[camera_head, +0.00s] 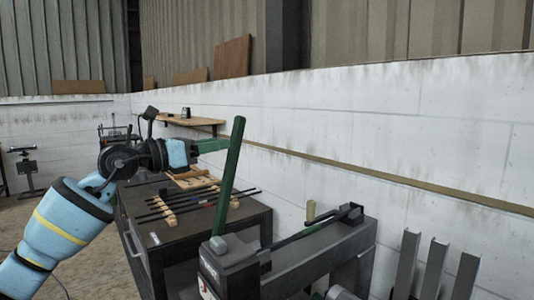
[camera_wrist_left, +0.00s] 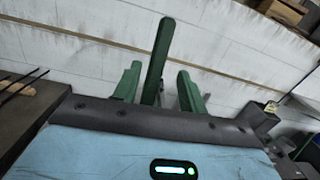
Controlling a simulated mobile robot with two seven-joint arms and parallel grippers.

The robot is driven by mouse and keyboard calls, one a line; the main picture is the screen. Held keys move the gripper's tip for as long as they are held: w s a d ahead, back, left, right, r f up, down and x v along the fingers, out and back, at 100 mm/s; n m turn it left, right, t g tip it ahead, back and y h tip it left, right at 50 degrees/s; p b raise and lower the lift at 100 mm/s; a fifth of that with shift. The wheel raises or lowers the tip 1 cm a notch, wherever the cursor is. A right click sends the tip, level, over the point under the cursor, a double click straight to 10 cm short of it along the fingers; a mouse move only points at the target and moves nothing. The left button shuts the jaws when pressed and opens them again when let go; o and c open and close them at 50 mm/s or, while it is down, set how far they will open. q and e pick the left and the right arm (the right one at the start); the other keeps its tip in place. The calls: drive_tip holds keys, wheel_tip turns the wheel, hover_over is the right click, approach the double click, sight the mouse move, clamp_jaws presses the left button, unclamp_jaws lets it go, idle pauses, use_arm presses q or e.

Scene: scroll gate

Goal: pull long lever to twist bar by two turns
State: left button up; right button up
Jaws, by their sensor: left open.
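The long green lever (camera_head: 228,178) stands nearly upright, tilted slightly right, on the grey bending machine (camera_head: 232,262) in the head view. My left gripper (camera_head: 214,146) is at the lever's upper part. In the left wrist view, the lever (camera_wrist_left: 157,62) rises between the two green fingers (camera_wrist_left: 158,88), with gaps showing on both sides. The gripper is open; I cannot tell whether a finger touches the lever. A thin dark bar (camera_head: 300,236) lies along the machine's bed. My right gripper is not in view.
A dark workbench (camera_head: 170,238) behind the machine bears several dark rods (camera_head: 205,200) on wooden racks. Metal profiles (camera_head: 435,268) stand at the lower right. A white wall (camera_head: 400,120) runs behind. Open floor (camera_head: 100,265) lies at the lower left.

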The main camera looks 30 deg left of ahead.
sight(240, 147)
use_arm(q)
drive_tip(key=shift+g+y, duration=0.3)
drive_tip(key=x, duration=0.2)
drive_tip(key=p+x, duration=0.1)
drive_tip(key=x, duration=0.1)
drive_tip(key=f+x, duration=0.1)
drive_tip(key=x, duration=0.1)
drive_tip(key=shift+w+p, duration=0.15)
drive_tip(key=shift+p, duration=0.2)
drive_tip(key=shift+w+d+f, duration=0.15)
drive_tip(key=shift+w+d, duration=0.15)
drive_tip(key=shift+w, duration=0.4)
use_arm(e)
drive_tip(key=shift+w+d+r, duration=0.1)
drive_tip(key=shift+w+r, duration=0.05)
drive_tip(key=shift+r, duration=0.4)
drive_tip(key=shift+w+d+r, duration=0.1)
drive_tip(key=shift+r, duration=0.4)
use_arm(q)
drive_tip(key=shift+c, duration=0.3)
drive_tip(key=c, duration=0.7)
clamp_jaws()
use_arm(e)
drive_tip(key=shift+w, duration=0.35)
